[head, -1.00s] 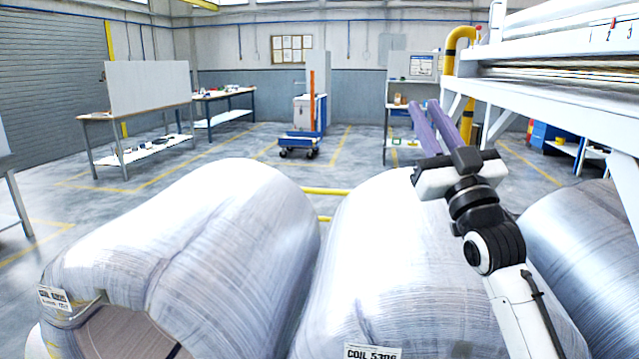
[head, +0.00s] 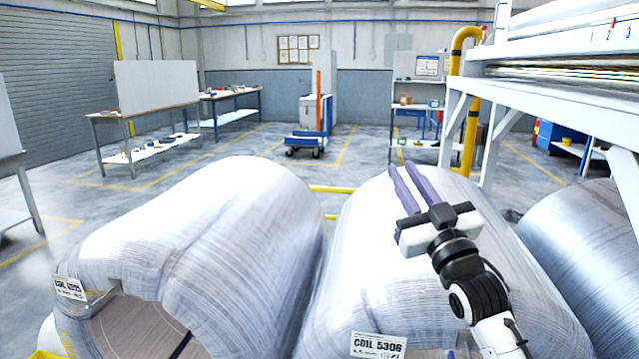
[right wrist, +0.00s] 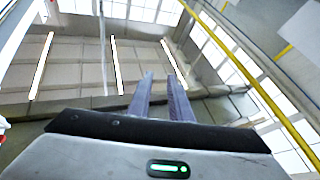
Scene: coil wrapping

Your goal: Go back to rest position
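The wrapped middle coil (head: 365,270), labelled COIL 5306, lies on its side at front centre. A second wrapped coil (head: 225,240) lies to its left. My right gripper (head: 400,168) appears in front of the middle coil, its two purple fingers pointing up and away. In the right wrist view the fingers (right wrist: 160,76) are apart with nothing between them, and point toward the ceiling and windows. My left gripper is in neither current view.
A bare, greyer coil (head: 580,260) lies at the right. A white machine frame (head: 560,95) stands over that side. Workbenches (head: 145,113), a blue cart (head: 306,140) and a shelf (head: 418,110) stand behind on open floor.

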